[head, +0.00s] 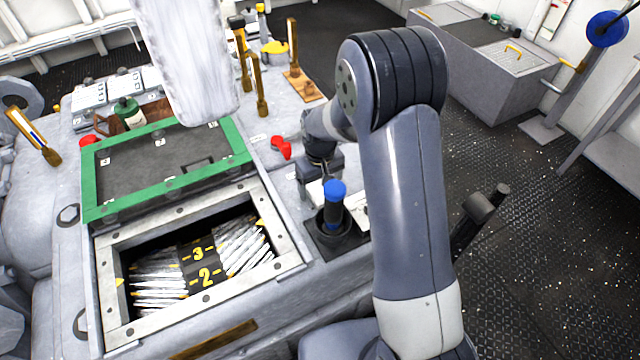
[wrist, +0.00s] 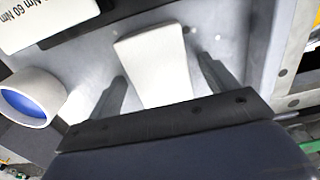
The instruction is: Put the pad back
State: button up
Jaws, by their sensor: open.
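A plain off-white block (wrist: 155,65), possibly the pad, lies between the two fingers of my gripper (wrist: 156,58) in the wrist view. The fingers are apart, with a visible gap on each side of the block, so the gripper is open around it and not closed on it. In the head view my gripper (head: 318,178) is low over the grey console top, just left of a blue-topped dark handle (head: 335,190). White pieces show there under and beside the gripper, partly hidden by it and the arm. I cannot tell which is the pad.
The handle stands in a black square base (head: 338,238). A green-framed dark panel (head: 165,165) and an open hatch with numbered drum (head: 200,265) lie left. Red parts (head: 282,147) and brass-ended levers (head: 260,85) stand behind.

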aim_at(320, 188)
notch_tip(320, 188, up, 12)
dwell(0.4)
